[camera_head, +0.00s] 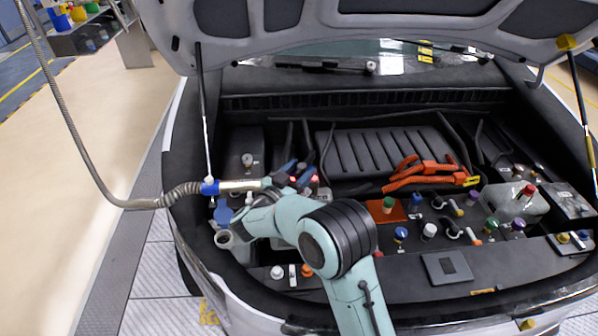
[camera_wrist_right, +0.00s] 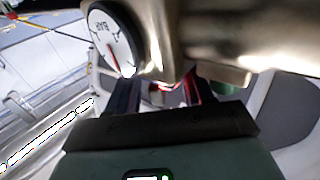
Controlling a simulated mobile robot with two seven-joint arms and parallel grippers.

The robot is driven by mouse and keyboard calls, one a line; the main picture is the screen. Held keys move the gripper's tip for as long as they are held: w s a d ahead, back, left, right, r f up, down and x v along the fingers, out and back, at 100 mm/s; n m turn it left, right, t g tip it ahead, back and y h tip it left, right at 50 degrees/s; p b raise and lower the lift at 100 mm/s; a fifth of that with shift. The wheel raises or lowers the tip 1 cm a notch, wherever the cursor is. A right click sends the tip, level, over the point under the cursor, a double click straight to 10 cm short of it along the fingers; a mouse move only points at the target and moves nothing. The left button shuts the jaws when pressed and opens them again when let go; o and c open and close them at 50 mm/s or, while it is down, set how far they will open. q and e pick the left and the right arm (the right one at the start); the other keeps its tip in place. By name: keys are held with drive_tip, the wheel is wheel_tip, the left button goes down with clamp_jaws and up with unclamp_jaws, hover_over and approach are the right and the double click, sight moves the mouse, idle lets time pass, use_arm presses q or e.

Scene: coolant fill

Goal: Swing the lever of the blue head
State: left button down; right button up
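In the head view, the hose head (camera_head: 238,185) is a metal tube lying roughly level at the left of the engine bay, with a blue collar (camera_head: 209,187) at its hose end. A white round gauge (camera_head: 247,160) stands above it, and shows large in the right wrist view (camera_wrist_right: 112,40). I cannot make out its lever. My right gripper (camera_head: 295,174) is close beside the tube. In the wrist view its dark fingers (camera_wrist_right: 160,95) are apart, and metal hides their tips. I cannot tell whether they hold anything. My left gripper is out of view.
A ribbed hose (camera_head: 75,125) hangs from the upper left. An open filler neck (camera_head: 228,240) with a blue cap (camera_head: 223,212) is below the head. Orange cables (camera_head: 425,173) and several coloured caps fill the bay's right side. The raised hood (camera_head: 290,40) limits room above.

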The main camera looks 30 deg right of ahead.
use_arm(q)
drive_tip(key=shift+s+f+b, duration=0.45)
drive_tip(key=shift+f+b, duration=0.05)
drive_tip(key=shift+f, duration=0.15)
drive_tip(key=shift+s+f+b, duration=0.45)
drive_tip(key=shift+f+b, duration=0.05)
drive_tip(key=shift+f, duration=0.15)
use_arm(e)
drive_tip(key=v, duration=1.3)
drive_tip(key=shift+a, duration=0.25)
drive_tip(key=shift+c, duration=0.3)
